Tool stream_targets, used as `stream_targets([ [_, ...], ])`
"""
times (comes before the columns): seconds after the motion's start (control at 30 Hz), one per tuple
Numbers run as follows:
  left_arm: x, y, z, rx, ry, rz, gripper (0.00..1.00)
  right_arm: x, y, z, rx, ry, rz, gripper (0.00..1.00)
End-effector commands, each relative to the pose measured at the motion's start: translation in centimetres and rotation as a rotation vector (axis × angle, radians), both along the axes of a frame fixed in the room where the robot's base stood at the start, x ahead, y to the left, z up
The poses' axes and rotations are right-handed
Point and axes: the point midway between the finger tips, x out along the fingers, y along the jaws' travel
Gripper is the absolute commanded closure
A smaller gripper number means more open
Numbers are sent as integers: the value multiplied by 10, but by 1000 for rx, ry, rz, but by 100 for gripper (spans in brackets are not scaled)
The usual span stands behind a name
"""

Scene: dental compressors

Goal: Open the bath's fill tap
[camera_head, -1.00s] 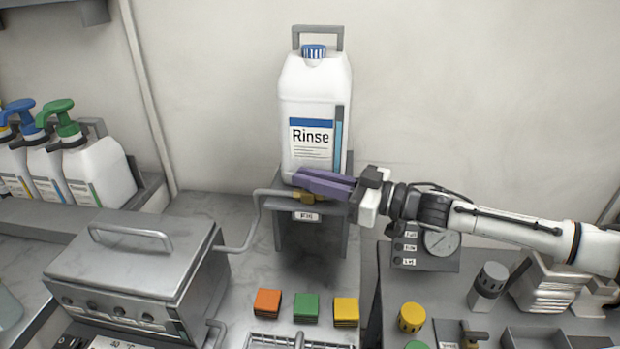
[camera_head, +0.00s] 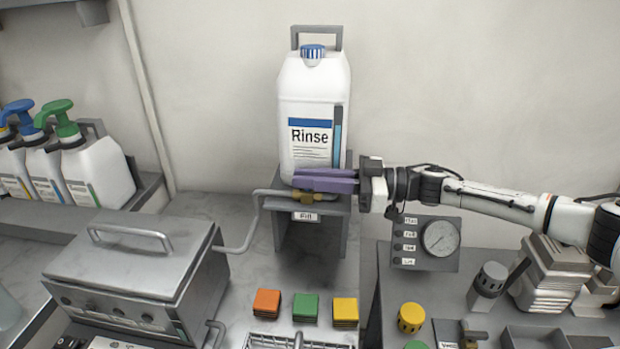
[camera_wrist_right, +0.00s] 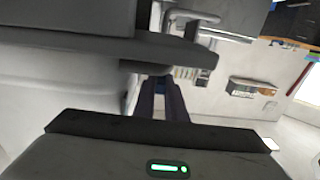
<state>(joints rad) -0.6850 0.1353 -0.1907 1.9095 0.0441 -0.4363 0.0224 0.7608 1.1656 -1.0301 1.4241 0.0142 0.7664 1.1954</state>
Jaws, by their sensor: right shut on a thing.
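The fill tap (camera_head: 303,196) is a small brass valve at the front of a grey stand, just above a label reading "Fill". A metal pipe (camera_head: 238,247) runs from it down to the lidded metal bath (camera_head: 135,275) at lower left. My right gripper (camera_head: 300,181) reaches in from the right, its purple fingers level at the tap and in front of the Rinse bottle's base. It is shut on the tap's handle, which the fingers mostly hide. The fingers also show in the right wrist view (camera_wrist_right: 163,100), where the tap cannot be made out. My left gripper is not in view.
The white Rinse bottle (camera_head: 313,115) stands on the stand right behind the fingers. A pressure gauge panel (camera_head: 425,243) is below my right arm. Orange, green and yellow stacks (camera_head: 306,307) and a wire basket lie in front.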

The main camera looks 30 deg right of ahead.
Motion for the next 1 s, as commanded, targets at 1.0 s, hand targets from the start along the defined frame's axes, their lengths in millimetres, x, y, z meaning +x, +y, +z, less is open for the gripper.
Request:
stream_targets([
  [1.0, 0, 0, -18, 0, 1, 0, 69, -39, -54, -4, -3, 2, -4, 70],
])
